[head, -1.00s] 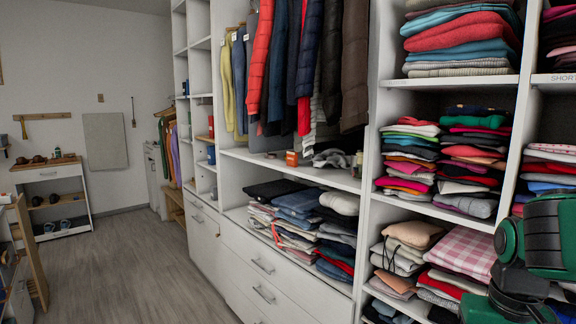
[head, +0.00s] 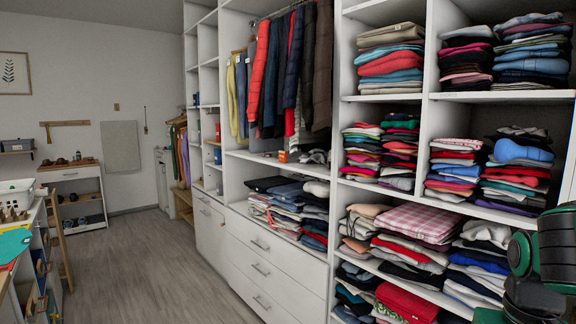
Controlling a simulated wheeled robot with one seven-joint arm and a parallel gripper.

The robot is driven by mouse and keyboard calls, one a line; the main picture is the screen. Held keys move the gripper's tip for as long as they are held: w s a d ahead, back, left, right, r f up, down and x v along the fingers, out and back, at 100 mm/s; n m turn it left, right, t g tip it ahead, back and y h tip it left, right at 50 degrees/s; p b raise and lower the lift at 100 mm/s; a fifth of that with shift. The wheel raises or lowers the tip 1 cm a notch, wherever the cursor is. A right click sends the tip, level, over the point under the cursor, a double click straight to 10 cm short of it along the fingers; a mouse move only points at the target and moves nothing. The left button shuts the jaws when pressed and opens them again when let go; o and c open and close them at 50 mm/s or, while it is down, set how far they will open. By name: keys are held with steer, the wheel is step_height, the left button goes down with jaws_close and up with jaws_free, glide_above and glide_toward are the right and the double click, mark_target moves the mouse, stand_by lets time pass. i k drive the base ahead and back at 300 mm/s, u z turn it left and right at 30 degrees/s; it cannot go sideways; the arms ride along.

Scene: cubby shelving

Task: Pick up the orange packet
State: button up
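A small orange packet (head: 283,156) stands on the white shelf (head: 328,170) under the hanging clothes, near the middle of the head view. It is small in the picture, and its details are hard to make out. A grey item (head: 314,156) lies to its right on the same shelf. Green and black links of my arm show at the lower right edge, well away from the packet. My gripper itself is not in view.
Cubbies with folded clothes (head: 408,219) fill the right side. White drawers (head: 262,262) stand below the packet's shelf. The grey floor (head: 150,270) is clear in the middle. A worktop with a white basket (head: 16,194) stands at the left edge.

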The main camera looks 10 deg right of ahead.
mark_target(283, 154)
steer(key=u, duration=0.9)
steer(key=i, duration=2.95)
steer(key=z, duration=0.65)
